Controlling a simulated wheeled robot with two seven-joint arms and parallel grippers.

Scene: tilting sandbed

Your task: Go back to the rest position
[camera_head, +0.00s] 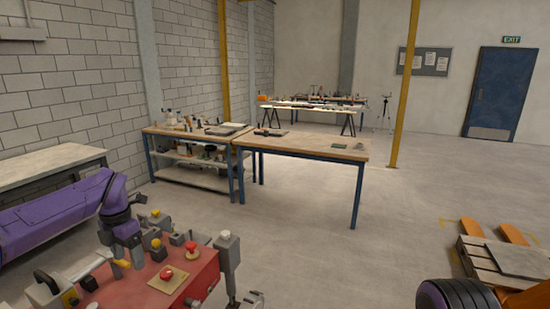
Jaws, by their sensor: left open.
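My left gripper (121,266) is at the lower left, at the end of a purple arm that comes in from the left. It is open and points down at the far left part of a red-topped unit (203,277). I see nothing held between its fingers. I cannot tell whether the fingers touch the small parts around them. My right gripper is not in view.
A wooden workbench (310,144) stands beyond. A pallet (490,262) lies at right. The middle floor is clear.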

